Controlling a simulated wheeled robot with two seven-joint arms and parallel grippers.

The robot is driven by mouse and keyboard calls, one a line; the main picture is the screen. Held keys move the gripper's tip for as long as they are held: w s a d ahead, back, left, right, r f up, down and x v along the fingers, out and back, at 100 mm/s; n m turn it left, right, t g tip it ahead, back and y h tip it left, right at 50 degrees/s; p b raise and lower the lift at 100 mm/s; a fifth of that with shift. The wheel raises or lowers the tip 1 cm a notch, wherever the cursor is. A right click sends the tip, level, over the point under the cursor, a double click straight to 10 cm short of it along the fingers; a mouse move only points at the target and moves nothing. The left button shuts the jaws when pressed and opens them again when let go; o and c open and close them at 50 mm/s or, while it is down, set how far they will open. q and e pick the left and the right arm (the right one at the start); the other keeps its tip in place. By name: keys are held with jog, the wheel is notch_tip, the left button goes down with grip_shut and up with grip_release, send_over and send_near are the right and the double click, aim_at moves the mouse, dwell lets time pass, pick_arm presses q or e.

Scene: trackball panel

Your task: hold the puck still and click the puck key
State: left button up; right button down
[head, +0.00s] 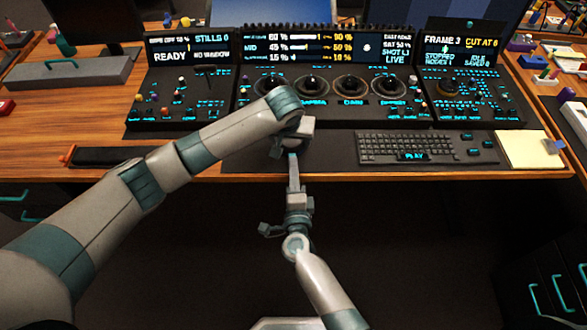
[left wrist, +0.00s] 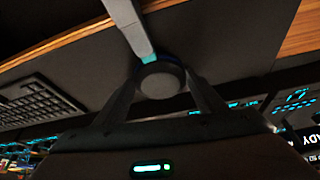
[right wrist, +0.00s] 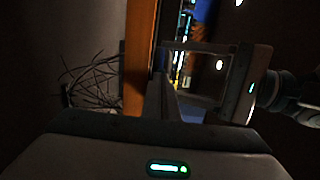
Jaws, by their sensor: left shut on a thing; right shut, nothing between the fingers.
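The puck (left wrist: 160,80) is a small round dark disc in the left wrist view, between the two fingertips of my left gripper (left wrist: 158,88), which is shut on it. A thin blue-cyan glow shows at the puck's edge; the puck key itself cannot be made out clearly. The shut, empty fingers of my right gripper (right wrist: 160,90) come in from the table's front edge. In the left wrist view their pale tip (left wrist: 145,52) ends at or very near the puck; I cannot tell whether it touches. In the head view my left gripper (head: 290,142) hides the puck.
A dark keyboard (head: 420,148) lies right of the grippers, with a cream pad (head: 528,150) beyond it. The console with large trackballs (head: 311,86) stands behind. The wooden table edge (right wrist: 140,55) runs close by my right fingers. A dark bar (head: 105,155) lies at left.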

pick_arm(q)
jog(key=shift+r, duration=0.1)
pick_arm(e)
jog(key=shift+w+r, duration=0.15)
jog(key=shift+w, duration=0.45)
pick_arm(q)
jog(key=shift+s+d+r, duration=0.1)
jog(key=shift+s+r, duration=0.1)
jog(key=shift+s, duration=0.25)
pick_arm(e)
jog(key=shift+s+r, duration=0.1)
jog(key=shift+r, duration=0.2)
pick_arm(q)
jog(key=shift+f, duration=0.1)
jog(key=shift+w+f, duration=0.3)
jog(key=shift+w, duration=0.1)
pick_arm(e)
jog(key=shift+s+f, duration=0.25)
jog(key=shift+s, duration=0.3)
jog(key=s, duration=0.7)
jog(key=shift+s+d+f, duration=0.2)
jog(key=shift+s, duration=0.05)
pick_arm(q)
jog(key=shift+r, duration=0.1)
